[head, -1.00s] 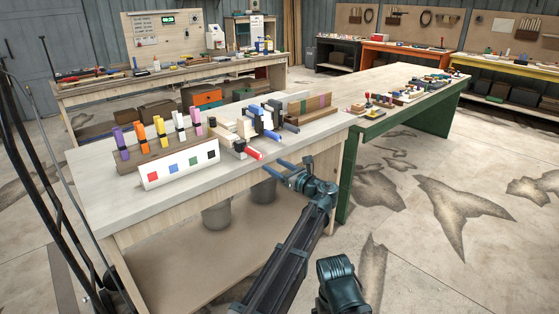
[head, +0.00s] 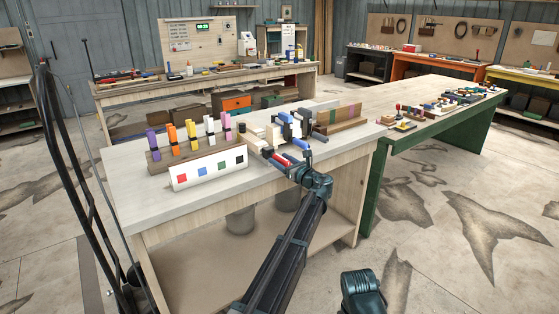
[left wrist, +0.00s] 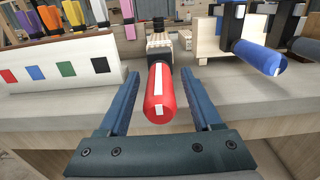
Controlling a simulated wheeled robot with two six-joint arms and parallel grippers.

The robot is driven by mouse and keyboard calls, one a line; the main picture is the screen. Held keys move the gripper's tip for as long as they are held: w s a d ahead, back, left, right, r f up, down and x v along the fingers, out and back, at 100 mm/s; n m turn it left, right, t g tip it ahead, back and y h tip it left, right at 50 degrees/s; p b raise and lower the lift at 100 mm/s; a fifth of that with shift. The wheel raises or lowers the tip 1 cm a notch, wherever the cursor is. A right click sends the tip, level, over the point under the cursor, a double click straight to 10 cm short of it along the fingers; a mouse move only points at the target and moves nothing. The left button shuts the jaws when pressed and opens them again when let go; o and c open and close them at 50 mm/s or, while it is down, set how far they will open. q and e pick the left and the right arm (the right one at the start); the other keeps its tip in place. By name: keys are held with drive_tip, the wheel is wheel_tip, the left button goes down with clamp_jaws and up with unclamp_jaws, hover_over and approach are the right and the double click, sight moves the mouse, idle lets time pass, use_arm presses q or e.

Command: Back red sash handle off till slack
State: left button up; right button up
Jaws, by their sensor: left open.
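The red sash handle (left wrist: 160,92) is a rounded cylinder with a white stripe, pointing out over the bench's front edge. It belongs to a clamp with a dark bar and a pale wooden block behind it. My left gripper (left wrist: 159,78) is open, its two fingers on either side of the red handle with a visible gap each side. In the head view my left gripper (head: 290,168) reaches in from the front and partly hides the red handle (head: 281,160). A second clamp with a blue handle (left wrist: 259,57) lies to the right. My right gripper is not seen.
A white panel with coloured squares (head: 208,169) stands left of the red handle, before a wooden rack of coloured clamps (head: 166,154). The bench top (head: 125,187) is bare at front left.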

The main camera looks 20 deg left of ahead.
use_arm(q)
drive_tip(key=shift+w+a, duration=0.25)
drive_tip(key=shift+a, duration=0.1)
clamp_jaws()
